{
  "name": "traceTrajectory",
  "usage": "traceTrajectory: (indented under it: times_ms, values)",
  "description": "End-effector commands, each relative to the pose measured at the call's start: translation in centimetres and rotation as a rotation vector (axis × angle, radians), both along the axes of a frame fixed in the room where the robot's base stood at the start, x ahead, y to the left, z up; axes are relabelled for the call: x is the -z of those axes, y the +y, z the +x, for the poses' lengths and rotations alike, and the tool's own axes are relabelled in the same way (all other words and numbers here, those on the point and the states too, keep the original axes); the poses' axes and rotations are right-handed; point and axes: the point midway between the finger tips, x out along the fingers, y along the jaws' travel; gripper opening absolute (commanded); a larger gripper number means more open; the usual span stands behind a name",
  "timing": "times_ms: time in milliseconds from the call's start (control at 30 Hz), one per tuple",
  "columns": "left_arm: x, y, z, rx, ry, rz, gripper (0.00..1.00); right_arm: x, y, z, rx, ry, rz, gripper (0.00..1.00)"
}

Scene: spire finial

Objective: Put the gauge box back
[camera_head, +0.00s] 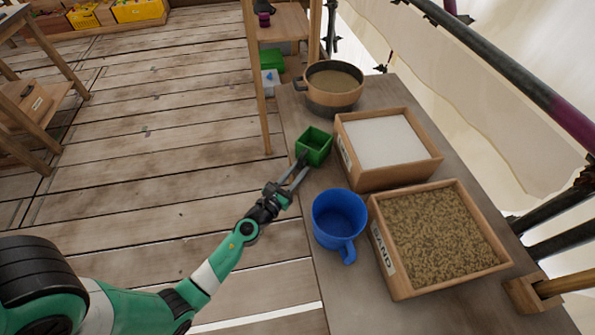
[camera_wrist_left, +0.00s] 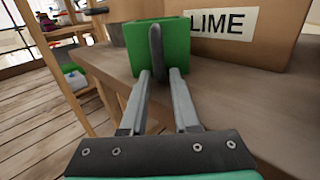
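The gauge box, a small open-topped green box (camera_head: 316,146), is on the bench near its left edge, beside the lime box. In the left wrist view, the green box (camera_wrist_left: 177,35) stands upright with its dark handle facing me. My left gripper (camera_head: 302,165) is at the handle side of the box. In the left wrist view, the two fingers (camera_wrist_left: 160,77) are apart, with the lower end of the handle at or between their tips. I cannot tell whether they touch it. My right gripper is in neither view.
On the bench (camera_head: 345,285) are a round tub (camera_head: 332,102), a wooden box of white lime (camera_head: 385,175), a sand box (camera_head: 395,270) and a blue mug (camera_head: 338,218). A wooden post (camera_head: 258,90) rises left of the bench. The plank floor (camera_head: 180,120) is open.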

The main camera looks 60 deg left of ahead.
Motion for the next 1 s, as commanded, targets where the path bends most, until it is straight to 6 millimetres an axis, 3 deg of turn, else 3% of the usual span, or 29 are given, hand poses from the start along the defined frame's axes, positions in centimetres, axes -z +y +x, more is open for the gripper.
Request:
traceTrajectory:
  times_ms: [100, 467, 800, 1000]
  values:
    - [0.0, 0.0, 0.0, 0.000, 0.000, 0.000, 0.47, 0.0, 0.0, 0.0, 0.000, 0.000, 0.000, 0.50]
    - [-0.4, -0.2, -0.3, 0.000, 0.002, -0.001, 0.47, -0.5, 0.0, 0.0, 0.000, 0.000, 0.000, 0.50]
    - [0.0, -3.9, -7.1, 0.000, 0.003, -0.001, 0.47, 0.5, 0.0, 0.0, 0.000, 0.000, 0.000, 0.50]
    - [-0.1, -5.4, -10.0, 0.000, 0.002, -0.001, 0.47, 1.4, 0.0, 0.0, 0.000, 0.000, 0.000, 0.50]
